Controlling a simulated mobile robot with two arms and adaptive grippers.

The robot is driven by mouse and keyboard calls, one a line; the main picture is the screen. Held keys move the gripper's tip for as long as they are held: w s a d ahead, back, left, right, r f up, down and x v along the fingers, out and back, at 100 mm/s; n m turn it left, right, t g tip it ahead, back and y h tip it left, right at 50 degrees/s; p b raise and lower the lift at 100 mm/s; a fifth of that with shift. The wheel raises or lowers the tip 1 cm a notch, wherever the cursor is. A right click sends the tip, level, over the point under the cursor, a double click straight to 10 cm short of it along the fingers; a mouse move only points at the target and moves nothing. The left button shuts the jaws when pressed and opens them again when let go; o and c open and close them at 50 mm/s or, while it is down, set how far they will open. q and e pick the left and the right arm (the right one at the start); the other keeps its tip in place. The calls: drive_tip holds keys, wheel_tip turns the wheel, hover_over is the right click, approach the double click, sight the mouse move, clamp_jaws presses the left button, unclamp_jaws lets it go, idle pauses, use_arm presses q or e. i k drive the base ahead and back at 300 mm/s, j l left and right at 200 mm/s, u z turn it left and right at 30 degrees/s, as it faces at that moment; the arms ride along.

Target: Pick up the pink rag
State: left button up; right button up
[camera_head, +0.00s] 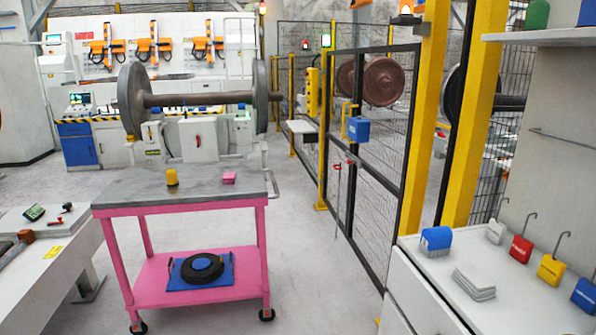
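Neither of my grippers shows in the head view, and nothing touches the rag.
The cart's lower shelf holds a black ring on a blue mat (183,281). A white bench (50,270) with small tools stands at left. A white cabinet (420,290) with padlocks is at right. A mesh fence (370,220) runs behind. Floor right of the cart is clear.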

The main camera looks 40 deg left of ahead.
sight(229, 178)
drive_tip(key=u, duration=2.15)
